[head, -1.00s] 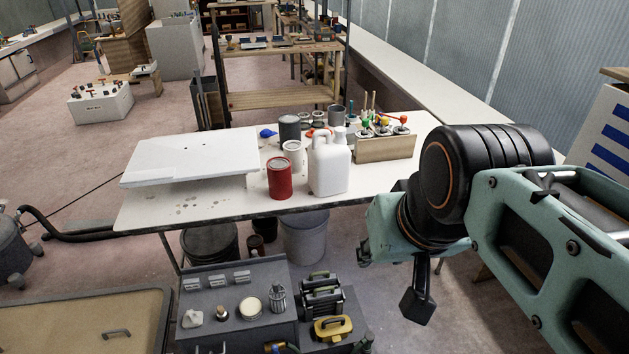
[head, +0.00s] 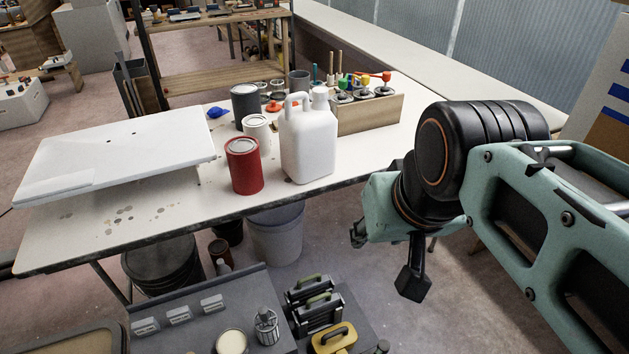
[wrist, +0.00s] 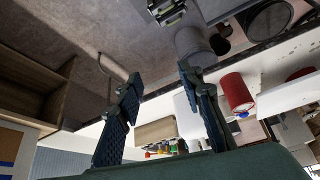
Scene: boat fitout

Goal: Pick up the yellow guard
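A yellow piece with a dark handle (head: 333,338), which looks like the yellow guard, lies on a low grey surface at the bottom of the head view, partly cut by the frame edge. I cannot make it out in the wrist view. My gripper (wrist: 160,73) shows two dark fingers spread apart with nothing between them in the wrist view. In the head view my arm reaches in from the right, with its end up and to the right of the yellow piece, well apart from it.
Dark cases with green handles (head: 314,298) sit beside the yellow piece. A white table (head: 120,232) stands behind, bearing a red can (head: 244,167), a white jug (head: 309,140), a white panel (head: 110,160) and a wooden tool holder (head: 368,115). A grey bucket (head: 277,236) stands beneath.

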